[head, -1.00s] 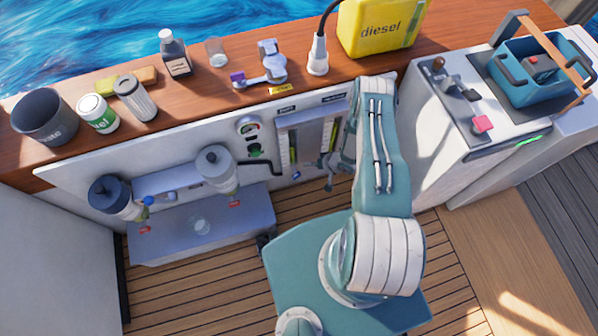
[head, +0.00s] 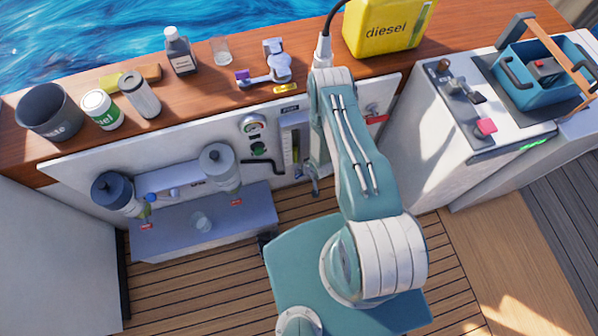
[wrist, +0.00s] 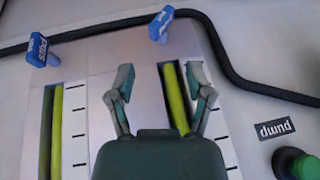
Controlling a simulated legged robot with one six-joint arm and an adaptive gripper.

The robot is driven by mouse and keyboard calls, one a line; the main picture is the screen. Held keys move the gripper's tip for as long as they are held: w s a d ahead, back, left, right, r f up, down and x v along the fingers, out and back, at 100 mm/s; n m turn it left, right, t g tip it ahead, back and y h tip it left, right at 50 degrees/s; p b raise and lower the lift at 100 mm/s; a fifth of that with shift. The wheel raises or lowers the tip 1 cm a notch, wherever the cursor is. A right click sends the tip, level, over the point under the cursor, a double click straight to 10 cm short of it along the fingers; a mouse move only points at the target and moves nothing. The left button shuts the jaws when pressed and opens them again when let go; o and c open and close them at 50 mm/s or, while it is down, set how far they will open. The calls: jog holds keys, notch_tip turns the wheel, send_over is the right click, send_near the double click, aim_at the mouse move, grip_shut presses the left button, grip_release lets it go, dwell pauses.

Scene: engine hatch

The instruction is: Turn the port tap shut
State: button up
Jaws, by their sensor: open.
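Two blue taps sit below the sight tubes on the panel, seen upside down in the wrist view. In the head view my gripper (head: 315,190) hangs in front of the panel, beside the port gauge; my arm hides the starboard side.
A black hose (wrist: 250,85) runs past the port tap. A green pump button (wrist: 297,164) is at the lower right in the wrist view. Filter bowls (head: 219,168) stand left of the gauges. A yellow diesel can (head: 388,30) stands on the wooden ledge above.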

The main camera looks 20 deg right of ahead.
jog(key=x, duration=0.8)
jog(key=shift+w+a+f, duration=0.1)
jog(key=shift+w+f, duration=0.05)
jog(key=shift+f, duration=0.15)
